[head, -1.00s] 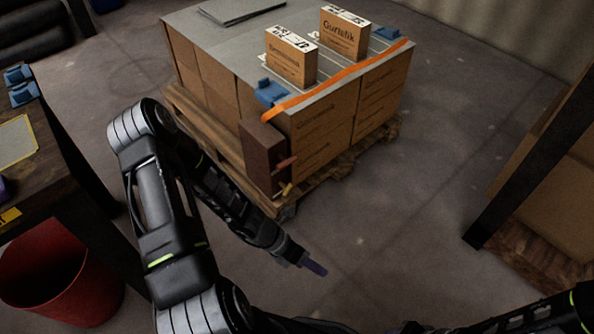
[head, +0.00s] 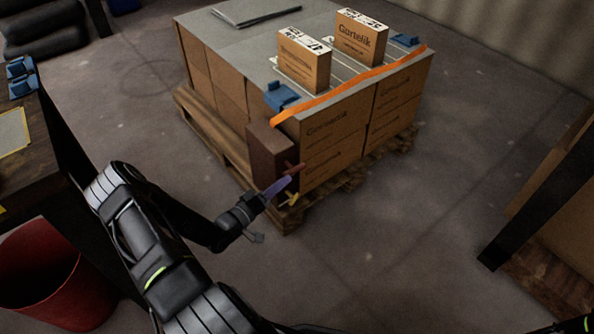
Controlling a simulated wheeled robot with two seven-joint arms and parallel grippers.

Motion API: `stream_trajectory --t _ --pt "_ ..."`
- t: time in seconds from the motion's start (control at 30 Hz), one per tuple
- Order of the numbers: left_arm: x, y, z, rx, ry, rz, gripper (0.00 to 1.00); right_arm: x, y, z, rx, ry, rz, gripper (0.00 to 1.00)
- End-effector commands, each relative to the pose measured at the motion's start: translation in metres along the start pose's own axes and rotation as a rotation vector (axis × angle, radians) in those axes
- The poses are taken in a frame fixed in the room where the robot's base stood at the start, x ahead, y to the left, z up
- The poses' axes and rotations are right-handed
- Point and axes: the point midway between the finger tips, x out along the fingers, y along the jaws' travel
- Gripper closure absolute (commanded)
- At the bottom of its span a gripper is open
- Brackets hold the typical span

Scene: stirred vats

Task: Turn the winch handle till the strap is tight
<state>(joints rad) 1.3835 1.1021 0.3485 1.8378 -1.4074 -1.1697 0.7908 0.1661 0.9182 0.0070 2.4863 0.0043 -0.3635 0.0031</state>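The orange strap (head: 350,84) runs along the top front edge of the boxed load, over blue edge pieces. It looks flat along the top; I cannot tell how tight it is. A brown winch block (head: 268,153) stands at the load's near corner. A reddish handle bar (head: 295,169) sticks out of its right side, with a small yellow part (head: 293,199) below. My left gripper (head: 280,186) has its purple fingertips just in front of the block, close below the reddish bar. Contact and finger gap are unclear. My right gripper is out of view.
The cartons (head: 335,140) sit on a wooden pallet (head: 222,148). A dark workbench (head: 50,170) and a red bin (head: 40,275) are at left. A dark post (head: 535,210) stands at right. The floor between is clear.

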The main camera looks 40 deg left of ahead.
Motion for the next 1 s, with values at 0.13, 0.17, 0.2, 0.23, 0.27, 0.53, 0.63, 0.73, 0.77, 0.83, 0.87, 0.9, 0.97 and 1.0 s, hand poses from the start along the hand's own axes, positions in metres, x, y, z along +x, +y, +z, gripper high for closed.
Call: stream_trajectory --t 0.13,0.17,0.2,0.23,0.27,0.53,0.63,0.73,0.77,0.83,0.87,0.9,0.97,1.0 --pt "-0.003 0.001 -0.003 0.005 0.005 0.015 0.6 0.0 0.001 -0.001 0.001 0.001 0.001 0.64" --pt "-0.003 0.001 -0.003 0.005 0.005 0.014 0.6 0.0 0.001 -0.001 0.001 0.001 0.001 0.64" --pt "-0.003 0.001 -0.003 0.004 0.005 0.014 0.6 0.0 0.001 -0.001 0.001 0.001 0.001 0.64" --pt "-0.003 0.001 -0.003 0.004 0.004 0.014 0.6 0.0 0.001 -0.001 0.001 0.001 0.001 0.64" --pt "-0.003 0.001 -0.003 0.004 0.004 0.013 0.6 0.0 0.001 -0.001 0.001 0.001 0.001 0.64" --pt "0.008 0.0 -0.002 0.004 0.004 0.015 0.6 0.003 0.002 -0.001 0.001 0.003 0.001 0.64" --pt "0.021 0.0 -0.002 0.004 0.003 0.015 0.6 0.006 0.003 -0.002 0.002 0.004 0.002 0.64" --pt "0.036 0.0 -0.002 0.004 0.004 0.015 0.6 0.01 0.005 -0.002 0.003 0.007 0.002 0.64" --pt "0.041 0.0 -0.002 0.004 0.003 0.015 0.6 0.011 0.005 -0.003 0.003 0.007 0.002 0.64" --pt "0.052 0.0 -0.002 0.003 0.004 0.015 0.6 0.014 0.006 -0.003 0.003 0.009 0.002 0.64" --pt "0.057 0.0 -0.002 0.003 0.004 0.014 0.6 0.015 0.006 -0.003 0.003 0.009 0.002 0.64" --pt "0.061 0.0 -0.002 0.003 0.003 0.013 0.6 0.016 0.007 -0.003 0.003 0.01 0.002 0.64" --pt "0.068 0.001 -0.002 0.003 0.003 0.014 0.6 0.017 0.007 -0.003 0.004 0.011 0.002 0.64" --pt "0.071 0.001 -0.002 0.003 0.003 0.013 0.6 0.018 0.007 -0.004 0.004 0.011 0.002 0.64"
